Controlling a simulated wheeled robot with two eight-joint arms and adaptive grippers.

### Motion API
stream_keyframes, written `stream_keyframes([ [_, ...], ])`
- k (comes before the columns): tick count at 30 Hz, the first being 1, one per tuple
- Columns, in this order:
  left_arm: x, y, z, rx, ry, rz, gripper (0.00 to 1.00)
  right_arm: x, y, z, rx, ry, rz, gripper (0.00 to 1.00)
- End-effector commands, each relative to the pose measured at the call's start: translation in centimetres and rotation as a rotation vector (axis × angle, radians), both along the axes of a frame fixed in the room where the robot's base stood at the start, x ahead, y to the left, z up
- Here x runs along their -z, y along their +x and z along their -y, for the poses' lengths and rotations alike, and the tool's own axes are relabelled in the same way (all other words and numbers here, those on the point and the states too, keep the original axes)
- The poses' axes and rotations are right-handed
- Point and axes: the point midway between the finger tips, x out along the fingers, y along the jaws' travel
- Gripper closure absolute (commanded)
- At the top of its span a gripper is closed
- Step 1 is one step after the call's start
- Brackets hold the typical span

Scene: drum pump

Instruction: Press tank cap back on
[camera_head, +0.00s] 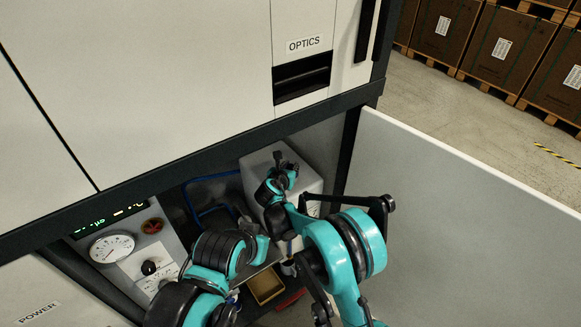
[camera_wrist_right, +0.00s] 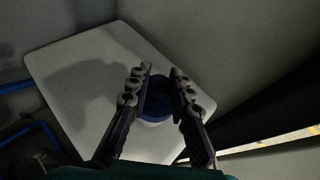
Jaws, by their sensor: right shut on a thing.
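The white tank (camera_head: 312,180) stands inside the open lower bay of the cabinet. Its pale flat top also fills the middle of the right wrist view (camera_wrist_right: 75,75). My right gripper (camera_wrist_right: 160,72) is shut on the dark blue round cap (camera_wrist_right: 157,106), which sits between its fingers over the tank top. A pale ring shows just below the cap. I cannot tell whether the cap is seated or slightly raised. In the head view my right gripper (camera_head: 279,165) is over the tank and hides the cap. My left arm reaches into the bay; its fingers cannot be made out.
A gauge panel (camera_head: 118,245) is left of the bay. The open white door (camera_head: 460,215) stands close on the right. The cabinet's dark edge (camera_head: 200,160) runs above the arms. A small wooden box (camera_head: 266,287) and blue tubing (camera_head: 212,177) are in the bay.

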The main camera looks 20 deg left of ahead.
Motion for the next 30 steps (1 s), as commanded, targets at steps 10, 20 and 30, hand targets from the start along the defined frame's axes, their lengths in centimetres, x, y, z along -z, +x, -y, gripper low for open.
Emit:
stream_keyframes([
  [10,0.01,0.01,0.00,0.000,0.000,0.000,1.00,-0.03,-0.01,-0.01,0.000,0.000,0.000,1.00],
  [20,0.42,0.00,0.00,0.000,0.000,0.000,1.00,0.23,0.00,-0.01,0.000,0.000,0.000,1.00],
  [30,0.59,0.00,0.00,0.000,0.000,0.000,1.00,0.28,0.01,-0.01,0.000,0.000,0.000,1.00],
])
